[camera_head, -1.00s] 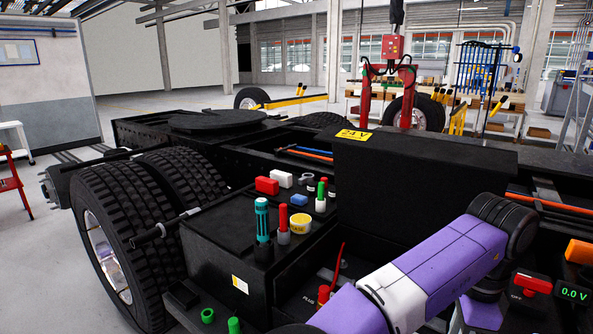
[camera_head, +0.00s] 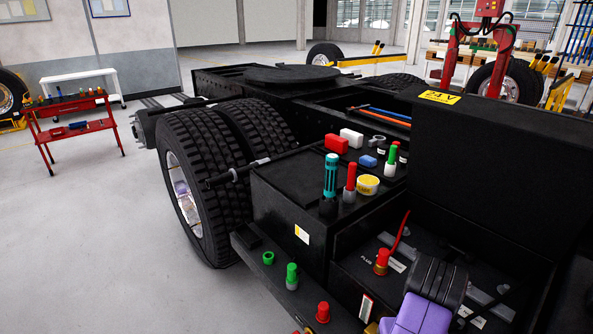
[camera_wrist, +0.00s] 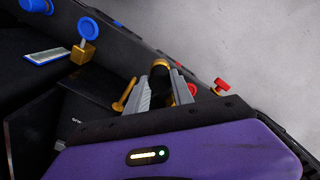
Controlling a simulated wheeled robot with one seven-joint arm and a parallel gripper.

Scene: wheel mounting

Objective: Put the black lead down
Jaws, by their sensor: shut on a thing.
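In the wrist view my gripper (camera_wrist: 162,92) is shut on a dark piece with a gold rim (camera_wrist: 160,70), which I take to be the end of the black lead; the rest of the lead is not clear. The fingers are above a dark surface close to the truck's side edge. A red lead (camera_head: 401,233) rises from a red and gold terminal (camera_head: 381,262) marked PLUS in the open battery bay.
A blue cap on a gold post (camera_wrist: 86,40), a white label (camera_wrist: 47,56) and a red knob (camera_wrist: 220,86) are near the gripper. Tools and a yellow tub (camera_head: 367,185) stand on the black box lid. Truck tyres (camera_head: 200,160) are left; a red trolley (camera_head: 75,125) stands beyond.

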